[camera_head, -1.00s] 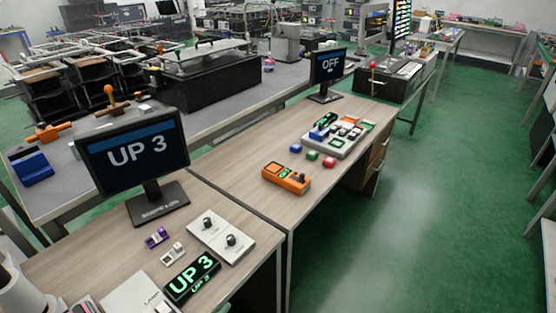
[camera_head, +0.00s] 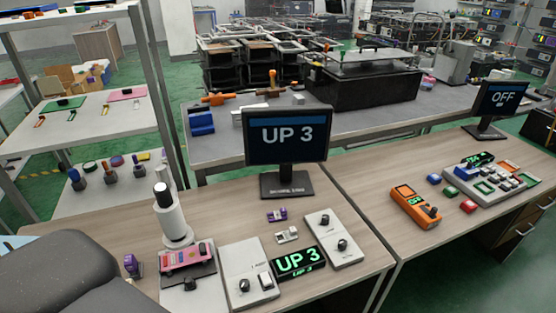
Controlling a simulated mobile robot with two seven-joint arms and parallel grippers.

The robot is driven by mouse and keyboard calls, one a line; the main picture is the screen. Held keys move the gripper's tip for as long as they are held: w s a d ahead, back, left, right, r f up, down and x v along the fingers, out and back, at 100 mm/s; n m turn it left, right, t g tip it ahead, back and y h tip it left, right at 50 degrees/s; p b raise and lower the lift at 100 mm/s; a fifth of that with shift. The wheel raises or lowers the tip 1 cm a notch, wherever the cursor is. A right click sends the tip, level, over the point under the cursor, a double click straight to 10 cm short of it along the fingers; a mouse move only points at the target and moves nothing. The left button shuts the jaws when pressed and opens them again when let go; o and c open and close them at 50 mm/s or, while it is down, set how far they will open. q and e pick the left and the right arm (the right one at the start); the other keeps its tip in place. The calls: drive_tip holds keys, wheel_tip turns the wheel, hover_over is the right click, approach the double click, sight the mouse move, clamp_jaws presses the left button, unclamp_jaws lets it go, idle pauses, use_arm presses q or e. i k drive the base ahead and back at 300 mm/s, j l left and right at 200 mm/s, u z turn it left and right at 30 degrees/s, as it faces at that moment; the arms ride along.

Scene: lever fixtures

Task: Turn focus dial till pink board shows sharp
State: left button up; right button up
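A pink board (camera_head: 186,257) with small coloured parts lies beneath a white upright cylinder with a black top (camera_head: 172,216) at the desk's front left. A dark knob (camera_head: 190,284) sits on the plate in front of the board. Another dark knob (camera_head: 244,285) is on a white panel (camera_head: 245,258) to its right. I cannot tell which knob is the focus dial. A monitor (camera_head: 288,136) behind reads "UP 3", as does a small green-lettered display (camera_head: 298,262). No picture of the board shows on the monitor. Neither gripper is in view.
A second white panel (camera_head: 333,238) with two knobs stands right of the display. Small purple and white blocks lie behind it. An orange handset (camera_head: 415,206) and a keypad are on the right desk, with a monitor reading "OFF" (camera_head: 500,97). A dark rounded shape fills the lower left corner.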

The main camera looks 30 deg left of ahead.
sight(244, 285)
drive_tip(key=j+u, duration=0.15)
drive_tip(key=u, duration=1)
drive_tip(key=i+l, duration=0.05)
